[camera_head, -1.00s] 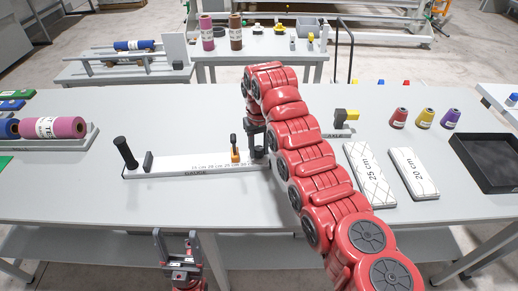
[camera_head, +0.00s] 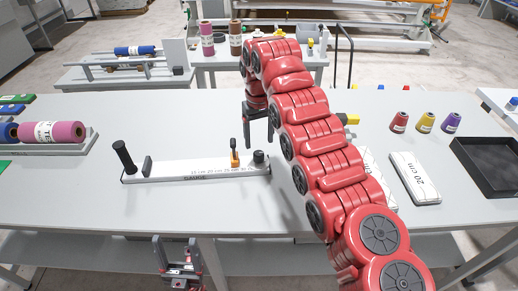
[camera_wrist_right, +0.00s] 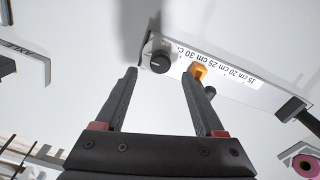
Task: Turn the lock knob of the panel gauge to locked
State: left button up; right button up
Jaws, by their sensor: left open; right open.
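The panel gauge (camera_head: 190,174) is a long white ruler-like bar on the table, with a black post at its left end and an orange slider (camera_head: 235,158) near its right end. A round black lock knob (camera_head: 259,156) sits at the right end; it also shows in the right wrist view (camera_wrist_right: 160,61). Its lock setting cannot be read. My right gripper (camera_wrist_right: 164,74) is open and empty; in the head view its fingers hang just behind and above the knob, apart from it. My left gripper (camera_head: 176,240) is open and empty by the table's front edge.
Pink and blue rolls (camera_head: 53,132) lie at the left. The table in front of the gauge is clear.

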notch_tip(320, 180, up, 2)
jog(key=shift+a+r, duration=0.1)
jog(key=shift+r, duration=0.15)
notch_tip(320, 180, up, 7)
jog(key=p, duration=0.7)
send_over(259, 154)
jog(key=shift+w+r+p, duration=0.1)
jog(key=shift+r+p, duration=0.45)
jog(key=shift+r, duration=0.15)
